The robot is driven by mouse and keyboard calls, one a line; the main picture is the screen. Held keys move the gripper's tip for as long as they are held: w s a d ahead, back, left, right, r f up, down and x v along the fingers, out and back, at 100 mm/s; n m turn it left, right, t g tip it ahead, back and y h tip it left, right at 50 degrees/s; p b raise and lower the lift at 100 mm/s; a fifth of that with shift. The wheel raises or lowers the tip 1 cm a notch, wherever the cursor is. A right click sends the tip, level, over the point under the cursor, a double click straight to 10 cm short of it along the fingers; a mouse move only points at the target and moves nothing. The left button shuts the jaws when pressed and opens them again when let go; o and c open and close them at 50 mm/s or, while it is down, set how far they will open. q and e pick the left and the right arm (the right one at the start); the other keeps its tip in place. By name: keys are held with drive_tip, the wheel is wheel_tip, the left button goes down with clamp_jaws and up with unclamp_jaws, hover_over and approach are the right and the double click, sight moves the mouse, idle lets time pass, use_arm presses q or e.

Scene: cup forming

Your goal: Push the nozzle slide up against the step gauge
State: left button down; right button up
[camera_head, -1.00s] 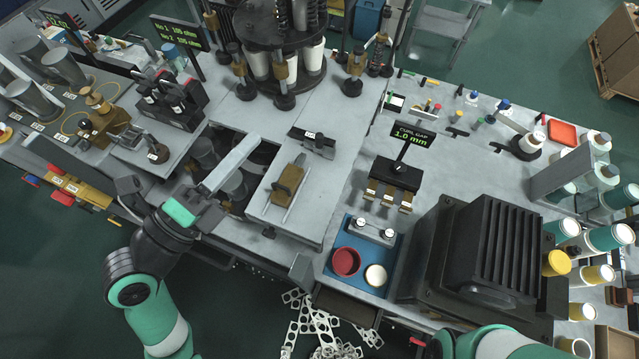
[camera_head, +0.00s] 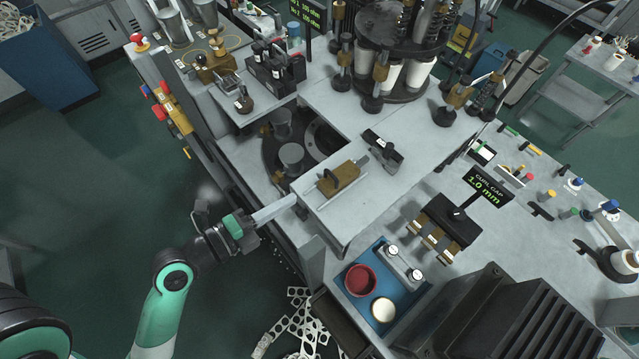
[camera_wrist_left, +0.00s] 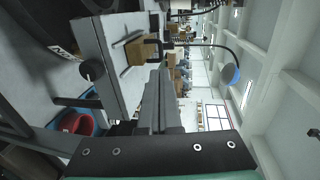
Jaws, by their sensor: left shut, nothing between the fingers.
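The nozzle slide, a brass block with a dark handle (camera_head: 338,181), sits on two rails on a raised grey plate. A dark stepped block (camera_head: 383,146), which looks like the step gauge, stands behind its far end; whether they touch is hard to tell. My left gripper (camera_head: 292,200) is shut and empty, its fingers pointing at the plate's near-left edge, short of the slide. In the left wrist view the shut fingers (camera_wrist_left: 157,78) reach toward the brass slide (camera_wrist_left: 139,52), apart from it. My right gripper is out of view.
A well with round dark posts (camera_head: 291,156) opens left of the plate. The curl gap display (camera_head: 482,188) reads 1.0 mm.

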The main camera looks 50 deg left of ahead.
sight(331, 176)
use_arm(q)
drive_tip(key=w+p, duration=0.1)
drive_tip(key=w, duration=0.2)
drive_tip(key=w+f+p, duration=0.1)
drive_tip(key=w, duration=0.2)
drive_tip(key=w+p, duration=0.1)
drive_tip(key=w, duration=0.2)
drive_tip(key=shift+d+f+p, duration=0.1)
drive_tip(key=shift+f+p, duration=0.15)
drive_tip(key=shift+p, duration=0.05)
drive_tip(key=shift+w+f, duration=0.15)
drive_tip(key=shift+w, duration=0.1)
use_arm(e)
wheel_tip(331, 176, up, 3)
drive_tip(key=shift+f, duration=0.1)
